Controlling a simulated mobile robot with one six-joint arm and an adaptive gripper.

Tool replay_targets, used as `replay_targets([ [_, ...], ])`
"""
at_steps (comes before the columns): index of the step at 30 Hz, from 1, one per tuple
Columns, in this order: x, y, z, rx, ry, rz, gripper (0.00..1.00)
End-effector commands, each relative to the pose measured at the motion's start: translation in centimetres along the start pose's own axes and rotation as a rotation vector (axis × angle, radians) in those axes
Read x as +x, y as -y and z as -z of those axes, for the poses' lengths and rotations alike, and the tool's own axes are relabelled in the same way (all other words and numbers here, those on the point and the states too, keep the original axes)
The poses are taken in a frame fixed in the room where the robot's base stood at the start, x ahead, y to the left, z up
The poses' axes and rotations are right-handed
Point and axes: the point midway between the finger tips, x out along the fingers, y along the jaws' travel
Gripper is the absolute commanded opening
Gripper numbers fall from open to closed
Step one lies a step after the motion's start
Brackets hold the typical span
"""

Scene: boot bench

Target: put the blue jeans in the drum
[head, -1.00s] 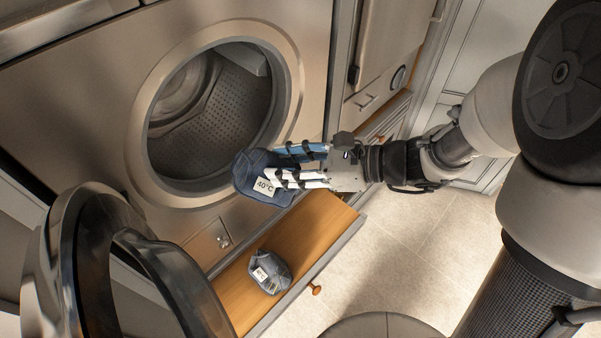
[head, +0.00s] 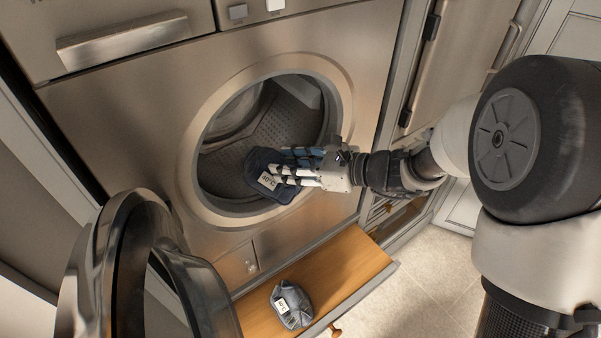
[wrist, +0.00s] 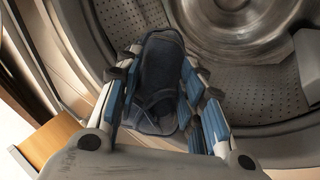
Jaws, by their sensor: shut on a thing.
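The blue jeans (head: 263,164) are a dark blue folded bundle with a white 40°C label. My gripper (head: 290,171) is shut on them and holds them at the drum opening. In the wrist view the jeans (wrist: 157,85) sit between my two fingers (wrist: 160,112), with the drum behind them. The drum (head: 248,138) is a perforated metal cavity inside a round rim, and it also shows in the wrist view (wrist: 133,18). In the head view the jeans cover the lower right of the opening. The part of the jeans deep between my fingers is hidden.
The round door (head: 100,270) stands open at the lower left. A pulled-out wooden drawer or shelf (head: 345,268) lies below the opening, with a grey-blue labelled bundle (head: 292,305) on it. The opening's rim (head: 187,165) surrounds the drum. The drum's visible interior is clear.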

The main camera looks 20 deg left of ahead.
Motion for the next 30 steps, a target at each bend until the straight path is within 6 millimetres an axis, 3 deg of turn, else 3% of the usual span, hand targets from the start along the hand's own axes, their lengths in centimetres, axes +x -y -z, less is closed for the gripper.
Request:
replay_targets([
  [30,11.8,6.3,-1.4,-0.002,0.004,-0.001,0.00],
])
